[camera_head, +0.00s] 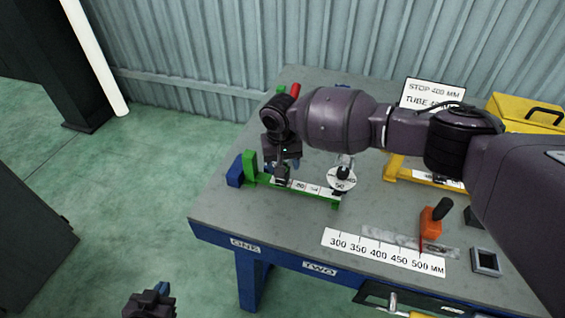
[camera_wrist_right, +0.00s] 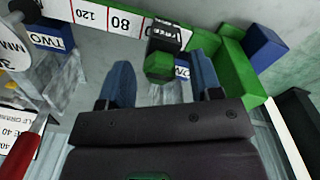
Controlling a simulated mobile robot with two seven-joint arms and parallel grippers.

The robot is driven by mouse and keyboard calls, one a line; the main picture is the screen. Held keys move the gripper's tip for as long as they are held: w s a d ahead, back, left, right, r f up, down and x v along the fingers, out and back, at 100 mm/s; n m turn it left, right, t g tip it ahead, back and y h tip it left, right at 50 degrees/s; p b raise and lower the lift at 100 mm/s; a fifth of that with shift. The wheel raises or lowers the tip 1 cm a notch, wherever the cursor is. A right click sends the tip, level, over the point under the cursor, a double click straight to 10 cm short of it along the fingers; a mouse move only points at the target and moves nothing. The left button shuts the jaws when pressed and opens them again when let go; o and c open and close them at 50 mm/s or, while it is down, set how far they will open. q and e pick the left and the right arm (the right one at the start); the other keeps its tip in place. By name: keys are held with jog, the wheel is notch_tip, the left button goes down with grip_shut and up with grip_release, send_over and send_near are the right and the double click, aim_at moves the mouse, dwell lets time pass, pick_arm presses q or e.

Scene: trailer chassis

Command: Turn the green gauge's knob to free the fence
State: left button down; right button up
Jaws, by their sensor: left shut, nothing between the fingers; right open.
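The green gauge (camera_head: 315,191) lies on the table with a white number scale along its bar. A green upright block (camera_head: 249,163) stands at its left end. In the right wrist view, a black fence piece (camera_wrist_right: 163,33) with partly readable lettering sits on the scale near 80. A green-ended knob (camera_wrist_right: 159,66) projects from it. My right gripper (camera_wrist_right: 161,62) is open, one blue finger on each side of the knob in the picture; contact is not clear. In the head view, my right arm partly hides the fence. My left gripper (camera_head: 150,302) is shut and empty, low over the floor.
A white dial (camera_head: 342,179) stands by the gauge's right end. A yellow gauge (camera_head: 405,172), an orange block with a black handle (camera_head: 431,222), a long ruler (camera_head: 384,252), a sign (camera_head: 433,94) and a yellow toolbox (camera_head: 527,110) are on the table. A blue block (camera_head: 235,172) adjoins the gauge.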

jog(key=c, duration=0.9)
jog(key=shift+c, duration=0.2)
